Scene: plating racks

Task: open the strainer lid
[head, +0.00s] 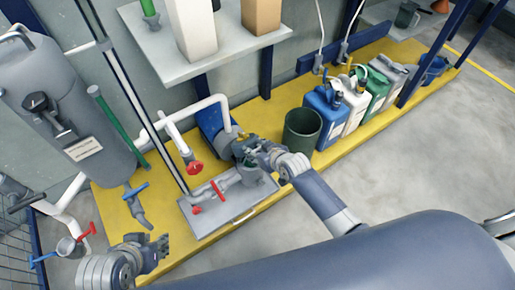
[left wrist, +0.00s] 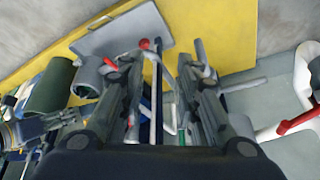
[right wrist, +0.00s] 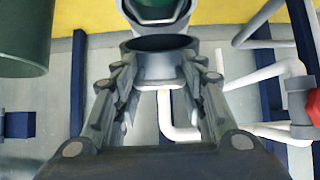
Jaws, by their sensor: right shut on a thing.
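The grey strainer (head: 258,186) stands on a grey tray (head: 215,222). In the right wrist view, the strainer's round opening (right wrist: 156,10) shows dark green inside at the top edge. The dark, round strainer lid (right wrist: 160,43) is tilted up beside this opening, with its grey edge between my fingers. My right gripper (head: 247,150) is shut on the lid; it also shows in the right wrist view (right wrist: 160,78). My left gripper (head: 166,243) is open and empty, low at the left, away from the strainer; its spread fingers show in the left wrist view (left wrist: 165,68).
A blue pump (head: 212,126) and white pipe with a red valve (head: 194,167) are behind the strainer. A dark green bucket (head: 302,130) and several jugs (head: 328,112) stand to the right on the yellow platform (head: 275,107). A grey tank (head: 75,115) stands left.

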